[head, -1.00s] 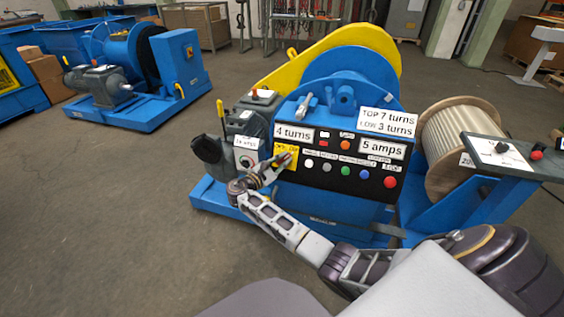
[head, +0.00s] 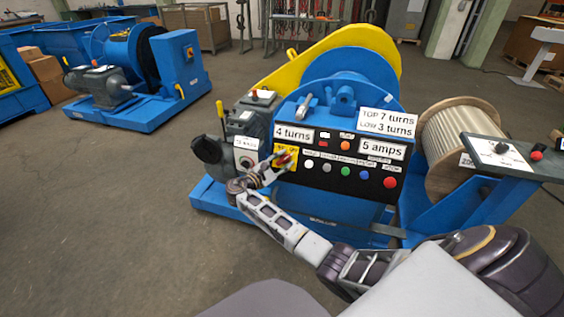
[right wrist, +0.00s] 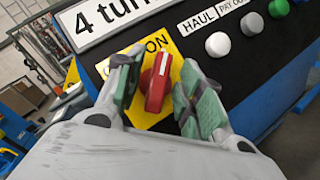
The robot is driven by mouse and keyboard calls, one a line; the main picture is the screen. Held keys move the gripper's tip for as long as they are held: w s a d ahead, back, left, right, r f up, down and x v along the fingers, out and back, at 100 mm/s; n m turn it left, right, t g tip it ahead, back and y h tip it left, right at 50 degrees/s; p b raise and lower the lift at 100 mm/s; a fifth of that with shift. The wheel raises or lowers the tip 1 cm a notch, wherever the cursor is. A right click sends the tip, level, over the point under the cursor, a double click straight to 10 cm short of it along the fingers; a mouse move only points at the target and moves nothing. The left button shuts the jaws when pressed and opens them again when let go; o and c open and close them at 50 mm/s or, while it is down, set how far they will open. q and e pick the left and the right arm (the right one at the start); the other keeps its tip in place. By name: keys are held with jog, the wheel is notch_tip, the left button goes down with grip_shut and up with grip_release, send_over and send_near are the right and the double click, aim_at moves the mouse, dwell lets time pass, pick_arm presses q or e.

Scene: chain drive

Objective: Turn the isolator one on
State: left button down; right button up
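The isolator is a red rotary handle on a yellow plate (right wrist: 138,57), at the left end of the black control panel (head: 340,170). In the right wrist view the red handle (right wrist: 157,83) stands between the two green-padded fingers of my right gripper (right wrist: 160,95). The fingers are apart, with a gap on at least the right side of the handle. Part of the plate's lettering is covered by the left finger; "ON" shows at its upper right. In the head view my right gripper (head: 279,165) is at the yellow plate (head: 285,153). My left gripper is not in view.
Several coloured buttons, including a white one (right wrist: 217,44) and a red one (head: 389,182), sit right of the isolator. A grey motor unit (head: 243,125) stands just left of the panel. A wooden cable drum (head: 455,135) and a side control stand (head: 505,158) are at right.

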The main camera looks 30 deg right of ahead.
jog(key=shift+a, duration=0.1)
jog(key=v, duration=1.2)
dwell(0.5)
